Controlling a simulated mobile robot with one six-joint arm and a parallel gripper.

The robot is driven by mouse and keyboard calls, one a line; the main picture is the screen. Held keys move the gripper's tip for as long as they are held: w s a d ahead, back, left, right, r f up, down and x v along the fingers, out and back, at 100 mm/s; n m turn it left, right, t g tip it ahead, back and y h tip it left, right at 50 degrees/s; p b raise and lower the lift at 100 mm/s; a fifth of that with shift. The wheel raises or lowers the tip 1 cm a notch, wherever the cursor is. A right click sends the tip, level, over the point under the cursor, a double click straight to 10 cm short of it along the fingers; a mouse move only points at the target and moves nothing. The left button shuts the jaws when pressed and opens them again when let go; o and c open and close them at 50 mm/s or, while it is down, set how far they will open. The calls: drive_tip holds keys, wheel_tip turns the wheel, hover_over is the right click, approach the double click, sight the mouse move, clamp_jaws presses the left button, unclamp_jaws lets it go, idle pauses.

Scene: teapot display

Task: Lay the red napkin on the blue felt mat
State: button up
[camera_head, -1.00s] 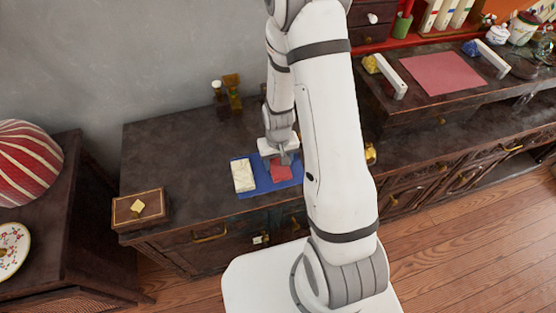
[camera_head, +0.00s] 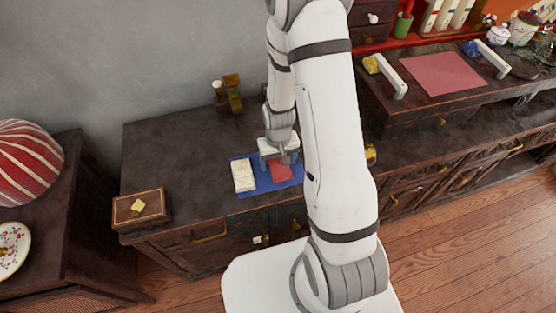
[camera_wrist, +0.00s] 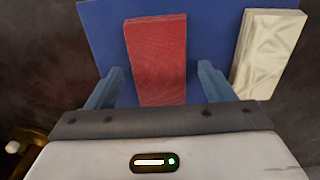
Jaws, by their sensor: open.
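The red napkin (camera_head: 280,169) lies folded on the blue felt mat (camera_head: 262,184) on the dark cabinet top. The wrist view shows the napkin (camera_wrist: 157,55) flat on the mat (camera_wrist: 106,30), with blue around its sides. In the wrist view my gripper's fingers (camera_wrist: 160,88) are spread, one on each side of the napkin, and hold nothing. My gripper hides part of the napkin in both views.
A folded cream cloth (camera_head: 243,175) lies on the mat beside the napkin; the wrist view shows it too (camera_wrist: 268,50). A small wooden box (camera_head: 140,209) sits at the cabinet's left front. The cabinet's left top is clear.

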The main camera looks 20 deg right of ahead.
wheel_tip(320, 180, up, 12)
wheel_tip(320, 180, up, 10)
drive_tip(key=t, duration=0.1)
hover_over(278, 165)
drive_tip(key=s, duration=0.5)
drive_tip(key=s+r+t, duration=0.1)
drive_tip(key=s+r, duration=0.6)
drive_tip(key=s, duration=0.2)
drive_tip(key=shift+r+t, duration=0.3)
drive_tip(key=shift+r, duration=0.05)
